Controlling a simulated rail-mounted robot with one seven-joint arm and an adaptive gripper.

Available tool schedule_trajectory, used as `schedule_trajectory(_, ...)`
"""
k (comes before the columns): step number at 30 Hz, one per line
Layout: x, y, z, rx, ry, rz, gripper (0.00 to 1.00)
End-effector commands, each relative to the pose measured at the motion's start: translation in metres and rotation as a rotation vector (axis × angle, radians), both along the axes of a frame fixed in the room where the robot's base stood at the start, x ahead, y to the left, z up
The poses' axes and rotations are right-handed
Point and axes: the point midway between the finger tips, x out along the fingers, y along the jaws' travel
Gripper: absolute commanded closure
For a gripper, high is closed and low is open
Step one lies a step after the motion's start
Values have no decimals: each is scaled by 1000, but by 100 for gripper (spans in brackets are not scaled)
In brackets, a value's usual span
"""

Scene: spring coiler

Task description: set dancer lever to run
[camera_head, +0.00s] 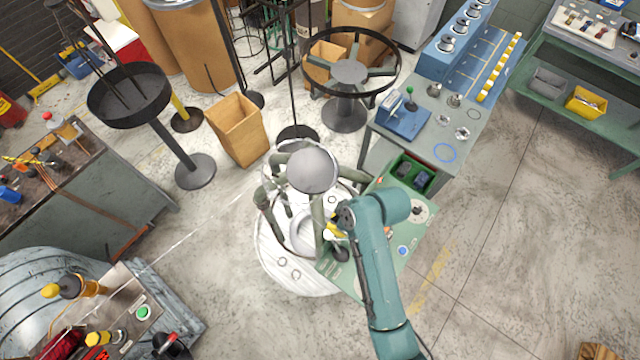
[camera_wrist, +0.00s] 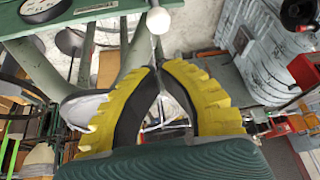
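In the wrist view, a lever with a white ball knob (camera_wrist: 158,20) and a thin metal rod stands straight ahead of my gripper (camera_wrist: 158,68); I take it as the dancer lever. The two yellow, black-padded fingers are closed together at their tips, with the rod running into the narrow gap between them. The ball lies just beyond the tips. In the head view, my gripper (camera_head: 335,232) is at the left edge of the green machine panel (camera_head: 385,255), partly covered by my arm. I cannot make out the lever there.
The panel carries a dial (camera_head: 418,211), a blue button (camera_head: 403,251) and a black knob (camera_head: 340,254). A green bin (camera_head: 413,173) sits behind. A round white base (camera_head: 285,275) with a grey-green spoked stand (camera_head: 312,170) is close on the left. Open floor lies to the right.

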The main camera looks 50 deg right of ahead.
Motion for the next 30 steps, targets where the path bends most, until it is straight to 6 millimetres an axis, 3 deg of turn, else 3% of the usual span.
schedule_trajectory(5, 5, 2, -10, 1, 1, 0, 100)
schedule_trajectory(18, 39, 10, -81, -1, -1, 0, 100)
schedule_trajectory(30, 42, 11, -90, -3, -1, -1, 100)
